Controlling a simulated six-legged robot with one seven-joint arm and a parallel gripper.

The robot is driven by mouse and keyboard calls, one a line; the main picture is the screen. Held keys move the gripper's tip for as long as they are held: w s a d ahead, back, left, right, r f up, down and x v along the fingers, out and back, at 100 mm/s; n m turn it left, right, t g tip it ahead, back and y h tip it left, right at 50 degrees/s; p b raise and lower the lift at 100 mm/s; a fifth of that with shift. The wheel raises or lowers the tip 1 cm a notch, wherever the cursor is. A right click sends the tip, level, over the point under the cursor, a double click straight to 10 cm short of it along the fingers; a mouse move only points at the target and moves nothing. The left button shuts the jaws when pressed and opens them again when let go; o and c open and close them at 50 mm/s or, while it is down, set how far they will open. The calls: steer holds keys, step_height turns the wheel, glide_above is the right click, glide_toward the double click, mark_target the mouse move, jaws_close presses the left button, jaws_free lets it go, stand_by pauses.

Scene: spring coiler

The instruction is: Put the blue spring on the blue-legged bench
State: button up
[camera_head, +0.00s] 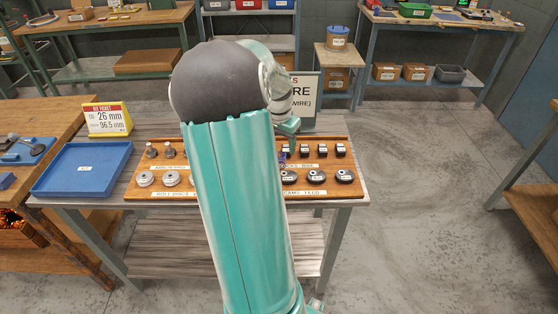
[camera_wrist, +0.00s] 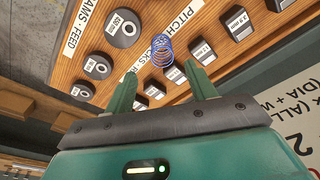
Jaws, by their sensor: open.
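The blue spring (camera_wrist: 163,50) shows in the wrist view, against the wooden board with labelled parts (camera_wrist: 140,65). It lies ahead of my gripper (camera_wrist: 160,88), roughly in line with the gap between the fingers. My gripper is open, with nothing between its fingertips; whether the spring touches the board I cannot tell. A bench with blue-grey legs (camera_head: 364,62) stands at the back right, holding a green bin and small items.
The board lies on a grey-topped table (camera_head: 352,193) with a blue tray (camera_head: 85,168) and a ticket sign (camera_head: 107,118) at left. Black blocks (camera_head: 316,175) and metal rollers stand on the board. A wooden bench is at left, another at the right edge. The floor at right (camera_head: 430,150) is clear.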

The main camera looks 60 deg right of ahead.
mark_target(281, 154)
steer(key=f, duration=0.5)
steer(key=shift+w+d+f, duration=0.15)
steer(key=shift+w+f, duration=0.05)
steer(key=shift+f, duration=0.2)
steer(key=c, duration=1.1)
steer(key=shift+r, duration=0.1)
steer(key=shift+r, duration=0.35)
step_height(281, 154, up, 2)
steer(key=shift+r, duration=0.1)
steer(key=s+a+r, duration=0.6)
steer(key=a, duration=0.1)
steer(key=s+a+r, duration=0.3)
steer(key=a+r, duration=0.1)
